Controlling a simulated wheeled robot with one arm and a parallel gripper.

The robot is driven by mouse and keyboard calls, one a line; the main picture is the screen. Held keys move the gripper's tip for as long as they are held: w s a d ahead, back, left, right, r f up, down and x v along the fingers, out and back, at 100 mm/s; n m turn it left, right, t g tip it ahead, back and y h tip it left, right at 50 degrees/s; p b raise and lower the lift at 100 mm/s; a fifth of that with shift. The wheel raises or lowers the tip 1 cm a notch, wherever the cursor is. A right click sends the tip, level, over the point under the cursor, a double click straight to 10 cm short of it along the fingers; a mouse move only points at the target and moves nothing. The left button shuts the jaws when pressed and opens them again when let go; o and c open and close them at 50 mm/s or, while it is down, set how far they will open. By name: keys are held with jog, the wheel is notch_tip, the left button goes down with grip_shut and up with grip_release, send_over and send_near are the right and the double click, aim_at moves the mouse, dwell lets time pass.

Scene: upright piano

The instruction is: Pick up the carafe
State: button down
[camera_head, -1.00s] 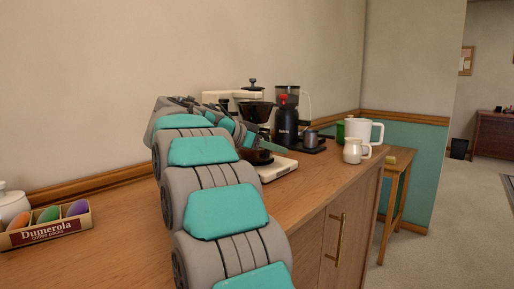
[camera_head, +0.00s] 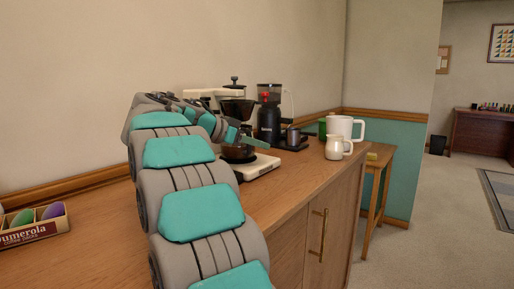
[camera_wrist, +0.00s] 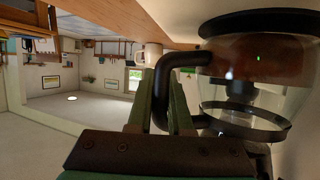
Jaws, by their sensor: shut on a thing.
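The carafe is a clear glass pot with dark contents and a black band, rim and handle. In the head view the carafe (camera_head: 238,153) shows at the coffee maker, partly behind my arm. My gripper (camera_wrist: 168,88) is shut on the carafe's black handle, with its green fingers on either side. In the head view my gripper (camera_head: 246,143) is beside the carafe. The white coffee maker (camera_head: 258,167) has a black filter cone above the carafe. Whether the carafe touches the plate is hard to tell.
A black grinder (camera_head: 270,118) and a small metal cup (camera_head: 293,136) stand behind, to the right. A cream pitcher (camera_head: 336,148) and white mug (camera_head: 345,127) are farther right. A box of coffee packs (camera_head: 35,224) lies left. The counter (camera_head: 90,245) is clear near my arm.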

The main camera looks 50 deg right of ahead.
jog(key=s+d+b, duration=0.1)
jog(key=s+b, duration=0.2)
jog(key=s, duration=1.5)
jog(key=shift+d, duration=0.25)
